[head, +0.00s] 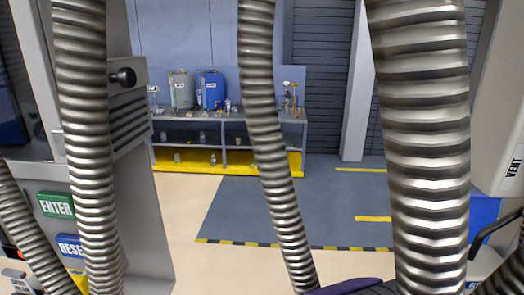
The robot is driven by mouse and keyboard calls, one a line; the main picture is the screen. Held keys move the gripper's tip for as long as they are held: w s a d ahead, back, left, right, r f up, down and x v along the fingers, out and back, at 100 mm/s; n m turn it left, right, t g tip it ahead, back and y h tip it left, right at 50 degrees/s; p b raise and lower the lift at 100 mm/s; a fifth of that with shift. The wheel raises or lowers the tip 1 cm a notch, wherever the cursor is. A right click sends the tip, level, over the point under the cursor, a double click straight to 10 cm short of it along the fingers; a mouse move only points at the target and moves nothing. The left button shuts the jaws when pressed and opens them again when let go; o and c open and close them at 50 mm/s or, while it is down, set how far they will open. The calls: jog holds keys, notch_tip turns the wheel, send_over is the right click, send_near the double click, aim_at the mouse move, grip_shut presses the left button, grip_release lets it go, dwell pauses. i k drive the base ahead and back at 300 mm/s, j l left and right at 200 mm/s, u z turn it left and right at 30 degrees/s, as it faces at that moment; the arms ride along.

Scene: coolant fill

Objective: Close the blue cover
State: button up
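A blue panel (484,215) shows at the right, below the grey box marked VENT. It is partly hidden behind a thick ribbed metal hose, and I cannot tell whether it is the blue cover or whether it is open or closed. A black handle (494,228) crosses in front of it. My gripper is not in view. A dark purple rounded piece (345,287) shows at the bottom edge, and I cannot tell what it is.
Several ribbed hoses (268,140) hang close in front. A grey cabinet with green ENTER (55,205) and blue RESET (70,246) labels stands left. A workbench (225,117) with grey (181,90) and blue (212,90) canisters stands far back. The floor between is clear.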

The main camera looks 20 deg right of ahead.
aim_at(484, 209)
jog(key=i+z, duration=0.2)
jog(key=z, duration=0.2)
jog(key=i+z, duration=0.15)
jog(key=z, duration=0.25)
jog(key=i+z, duration=0.2)
jog(key=z, duration=0.2)
jog(key=i+j+z, duration=0.15)
jog(key=z, duration=0.25)
jog(key=i+j+z, duration=0.1)
jog(key=z, duration=0.3)
jog(key=i+j+z, duration=0.25)
jog(key=z, duration=0.25)
jog(key=i+j+z, duration=0.2)
jog(key=j+z, duration=0.25)
jog(key=i+j+z, duration=0.15)
jog(key=j+z, duration=0.15)
jog(key=z, duration=0.2)
jog(key=i+j+z, duration=0.1)
jog(key=j+z, duration=0.35)
jog(key=k+j+z, duration=0.25)
jog(key=j, duration=0.3)
jog(key=k+j, duration=0.1)
jog(key=j, duration=0.15)
jog(key=j+z, duration=0.1)
jog(key=j, duration=0.15)
jog(key=k, duration=0.05)
